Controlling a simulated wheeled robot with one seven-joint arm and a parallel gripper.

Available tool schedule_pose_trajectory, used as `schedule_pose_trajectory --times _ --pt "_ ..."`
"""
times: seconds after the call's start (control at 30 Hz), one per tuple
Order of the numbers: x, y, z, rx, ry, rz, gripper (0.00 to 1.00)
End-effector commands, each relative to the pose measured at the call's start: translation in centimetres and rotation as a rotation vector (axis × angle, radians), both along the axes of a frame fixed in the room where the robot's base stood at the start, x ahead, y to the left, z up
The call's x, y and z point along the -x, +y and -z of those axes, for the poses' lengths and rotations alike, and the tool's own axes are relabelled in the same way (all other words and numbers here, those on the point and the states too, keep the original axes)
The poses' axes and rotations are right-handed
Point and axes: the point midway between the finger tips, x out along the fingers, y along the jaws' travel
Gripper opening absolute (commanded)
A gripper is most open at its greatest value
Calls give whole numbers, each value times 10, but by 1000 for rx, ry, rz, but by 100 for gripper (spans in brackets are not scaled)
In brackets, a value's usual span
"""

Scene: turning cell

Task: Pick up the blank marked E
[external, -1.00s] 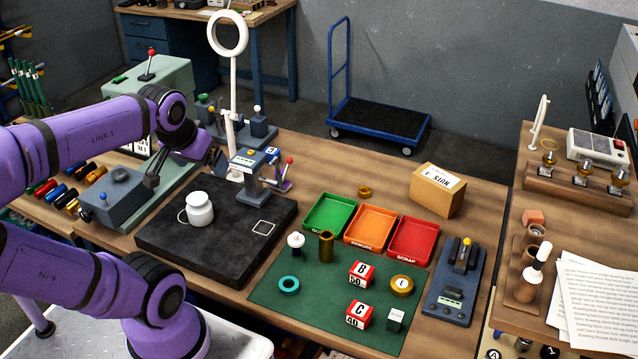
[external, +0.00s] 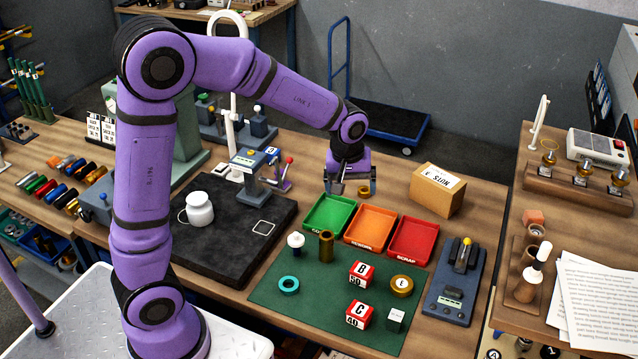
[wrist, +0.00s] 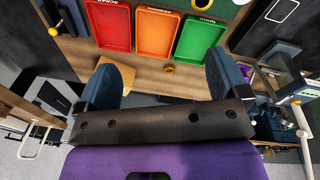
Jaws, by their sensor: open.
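The blank marked E (external: 402,284) is a short brass-coloured round piece with a pale face lettered E. It lies on the green mat (external: 330,318) near its right edge, right of the block marked B (external: 361,274). I cannot make it out in the wrist view. My gripper (external: 350,188) is open and empty, pointing down above the far edge of the green tray. It is well behind and left of the blank. Both dark fingers (wrist: 160,80) show spread apart in the wrist view.
Green (external: 328,217), orange (external: 370,226) and red (external: 411,238) trays stand between my gripper and the mat. A block marked C (external: 358,314), a teal ring (external: 288,285) and a brass tube (external: 326,245) share the mat.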

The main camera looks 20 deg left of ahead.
Motion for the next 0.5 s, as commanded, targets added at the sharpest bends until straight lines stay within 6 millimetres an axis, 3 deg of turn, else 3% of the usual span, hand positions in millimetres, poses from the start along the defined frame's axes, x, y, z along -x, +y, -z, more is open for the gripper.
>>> schedule_pose_trajectory --times 0.1,0.3,0.5 --pt "-4 -44 37 -14 41 -28 93" --pt "2 -109 96 -37 90 -89 93" --pt "12 -147 136 -58 117 -132 93"
